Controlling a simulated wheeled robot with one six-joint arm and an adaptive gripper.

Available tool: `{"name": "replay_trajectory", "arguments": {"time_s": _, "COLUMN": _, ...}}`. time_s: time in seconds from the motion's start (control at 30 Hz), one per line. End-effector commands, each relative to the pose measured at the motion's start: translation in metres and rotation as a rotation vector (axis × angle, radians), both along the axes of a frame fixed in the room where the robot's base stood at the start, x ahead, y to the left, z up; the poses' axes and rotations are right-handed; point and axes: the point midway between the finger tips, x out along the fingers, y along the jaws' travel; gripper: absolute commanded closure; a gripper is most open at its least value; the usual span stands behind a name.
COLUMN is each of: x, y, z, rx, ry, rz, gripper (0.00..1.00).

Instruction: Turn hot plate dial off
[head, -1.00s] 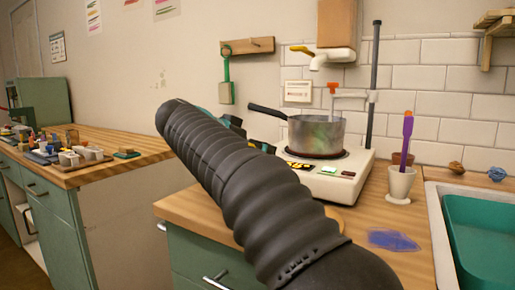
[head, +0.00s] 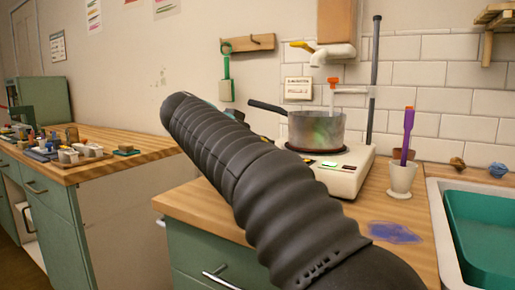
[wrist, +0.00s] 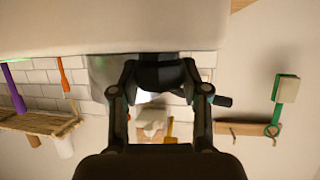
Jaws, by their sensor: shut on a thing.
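The hot plate (head: 346,182) is a white box on the wooden counter, with a grey pot (head: 316,130) on its dark round burner. A small lit green patch shows on its top front. My arm covers the left part of its front, and the dial is hidden in the head view. My gripper mostly hides behind my arm there. In the wrist view my gripper (wrist: 161,76) has its fingers closed together at the edge of a broad pale surface, which looks like the hot plate. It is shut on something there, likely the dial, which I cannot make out.
A white cup (head: 402,178) with a purple-handled tool stands right of the hot plate. A purple spill (head: 394,232) lies in front of it. A sink with a teal basin (head: 482,235) is at the right. A dark upright rod (head: 374,75) stands behind the pot.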

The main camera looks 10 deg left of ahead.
Motion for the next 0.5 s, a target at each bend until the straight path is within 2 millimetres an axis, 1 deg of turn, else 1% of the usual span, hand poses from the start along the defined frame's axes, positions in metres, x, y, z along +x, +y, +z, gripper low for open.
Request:
{"name": "replay_trajectory", "arguments": {"time_s": 0.03, "x": -0.0004, "y": -0.0011, "z": -0.0045, "rx": 0.003, "ry": -0.004, "rz": 0.031, "gripper": 0.89}}
{"name": "replay_trajectory", "arguments": {"time_s": 0.13, "x": -0.0006, "y": -0.0015, "z": -0.0051, "rx": 0.003, "ry": -0.005, "rz": 0.106, "gripper": 0.89}}
{"name": "replay_trajectory", "arguments": {"time_s": 0.5, "x": 0.0000, "y": -0.0030, "z": -0.0013, "rx": 0.002, "ry": -0.005, "rz": 0.448, "gripper": 0.89}}
